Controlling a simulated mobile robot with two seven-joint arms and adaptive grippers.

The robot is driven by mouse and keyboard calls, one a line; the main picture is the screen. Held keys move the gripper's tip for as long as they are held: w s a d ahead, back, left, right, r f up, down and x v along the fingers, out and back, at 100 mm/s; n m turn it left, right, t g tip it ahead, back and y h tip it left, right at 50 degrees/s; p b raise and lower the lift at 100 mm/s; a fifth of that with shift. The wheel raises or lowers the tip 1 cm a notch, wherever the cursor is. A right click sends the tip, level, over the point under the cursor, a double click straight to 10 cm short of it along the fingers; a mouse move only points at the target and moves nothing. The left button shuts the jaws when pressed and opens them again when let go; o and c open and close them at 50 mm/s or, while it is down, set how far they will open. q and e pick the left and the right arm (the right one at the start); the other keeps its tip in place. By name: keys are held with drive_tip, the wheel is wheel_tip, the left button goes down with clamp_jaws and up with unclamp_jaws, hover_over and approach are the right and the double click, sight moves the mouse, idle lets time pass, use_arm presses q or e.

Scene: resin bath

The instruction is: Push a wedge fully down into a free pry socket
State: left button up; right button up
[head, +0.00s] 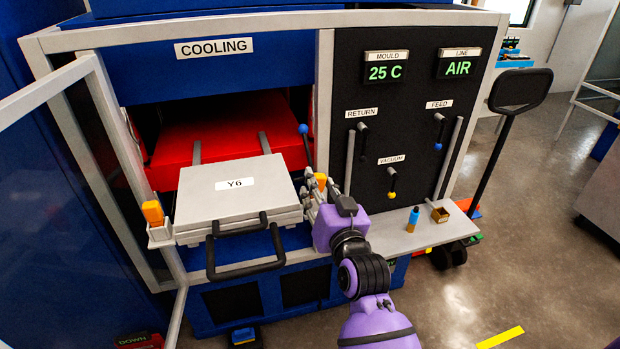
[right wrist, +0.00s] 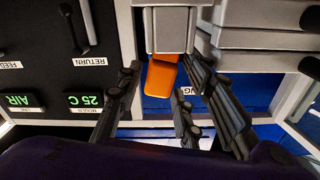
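A pale grey mould (head: 232,190) labelled Y6 lies flat at the press opening, with a black handle at its front. One orange wedge (head: 152,212) stands upright in a small grey holder (head: 161,234) at the mould's left. Another orange wedge (head: 321,180) is at its right, partly hidden by my right gripper (head: 317,198). In the right wrist view this wedge (right wrist: 162,74) sits in a grey holder (right wrist: 170,40) and sticks out of it. The fingers of my right gripper (right wrist: 155,105) are spread on either side of it, with visible gaps. My left gripper is out of view.
A grey side shelf (head: 410,236) carries a blue-and-tan bottle (head: 413,219) and a small brown box (head: 440,214). The control panel (head: 400,120) with its levers rises behind my right arm. An open door frame (head: 45,95) stands at the left.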

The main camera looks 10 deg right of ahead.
drive_tip(key=shift+w+f, duration=0.1)
drive_tip(key=shift+w, duration=0.2)
drive_tip(key=shift+s, duration=0.15)
drive_tip(key=shift+s+r, duration=0.3)
drive_tip(key=shift+s, duration=0.3)
drive_tip(key=c, duration=0.5)
drive_tip(key=shift+w, duration=0.1)
drive_tip(key=c, duration=0.3)
clamp_jaws()
drive_tip(key=shift+w+r, duration=0.1)
drive_tip(key=shift+r, duration=0.1)
wheel_tip(320, 180, up, 9)
use_arm(q)
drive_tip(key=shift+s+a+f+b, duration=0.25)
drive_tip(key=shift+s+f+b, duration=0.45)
drive_tip(key=shift+b, duration=0.25)
use_arm(e)
drive_tip(key=shift+a+f+n, duration=0.25)
drive_tip(key=shift+f+n, duration=0.4)
drive_tip(key=shift+f, duration=0.4)
drive_tip(key=shift+a+f+n, duration=0.2)
drive_tip(key=shift+f+n, duration=0.45)
drive_tip(key=shift+f, duration=0.4)
